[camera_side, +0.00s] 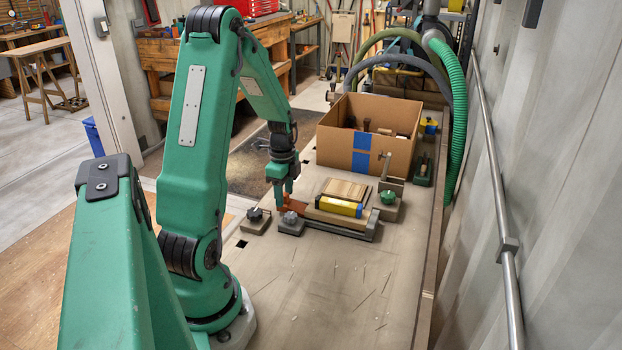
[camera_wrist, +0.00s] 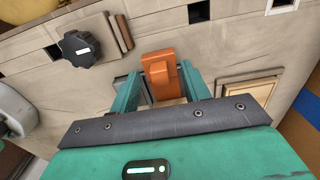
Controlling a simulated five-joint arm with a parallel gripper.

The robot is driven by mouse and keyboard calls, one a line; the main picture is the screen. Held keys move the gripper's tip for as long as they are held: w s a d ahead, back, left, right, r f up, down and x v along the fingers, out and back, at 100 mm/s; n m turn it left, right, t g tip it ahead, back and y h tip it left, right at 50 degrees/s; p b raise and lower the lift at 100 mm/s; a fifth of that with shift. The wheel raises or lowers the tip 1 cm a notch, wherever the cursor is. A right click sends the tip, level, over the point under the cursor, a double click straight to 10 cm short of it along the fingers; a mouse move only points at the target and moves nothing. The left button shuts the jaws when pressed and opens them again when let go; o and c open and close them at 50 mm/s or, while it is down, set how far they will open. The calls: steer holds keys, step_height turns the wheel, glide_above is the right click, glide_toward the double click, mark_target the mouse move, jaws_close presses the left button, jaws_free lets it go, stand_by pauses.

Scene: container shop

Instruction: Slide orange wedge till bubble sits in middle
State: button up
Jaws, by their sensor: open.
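The orange wedge (camera_side: 293,206) lies on the bench at the left end of the wooden board (camera_side: 335,219). In the wrist view the wedge (camera_wrist: 160,72) sits between the two green fingers of my gripper (camera_wrist: 161,82), which is open around it. In the side view my gripper (camera_side: 280,198) points down at the wedge and partly hides it. A yellow level (camera_side: 339,207) lies along the board. Its bubble is too small to make out in the side view, and I cannot identify the level in the wrist view.
Dark-knobbed clamps (camera_side: 290,219) and (camera_side: 255,215) stand close to my gripper. A green-knobbed clamp (camera_side: 388,197) stands right of the level. A cardboard box (camera_side: 340,150) with tools stands behind. The front of the bench is clear.

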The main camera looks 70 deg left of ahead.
steer(key=shift+r, duration=0.15)
steer(key=shift+r, duration=3.35)
steer(key=shift+d+r, duration=0.1)
steer(key=shift+w+d+r, duration=0.15)
steer(key=shift+d+r, duration=0.05)
steer(key=shift+d, duration=0.05)
steer(key=s+d+r+n+t, duration=0.1)
steer(key=d+r+n+t, duration=0.1)
steer(key=d, duration=0.7)
steer(key=s+d+r+n+t, duration=0.1)
steer(key=d+r+n, duration=0.3)
steer(key=d, duration=0.5)
steer(key=s+d+r+n+t, duration=0.2)
steer(key=d+r+n, duration=0.1)
steer(key=d+r, duration=0.4)
steer(key=d, duration=0.3)
steer(key=shift+s+t, duration=0.15)
steer(key=shift+t, duration=0.15)
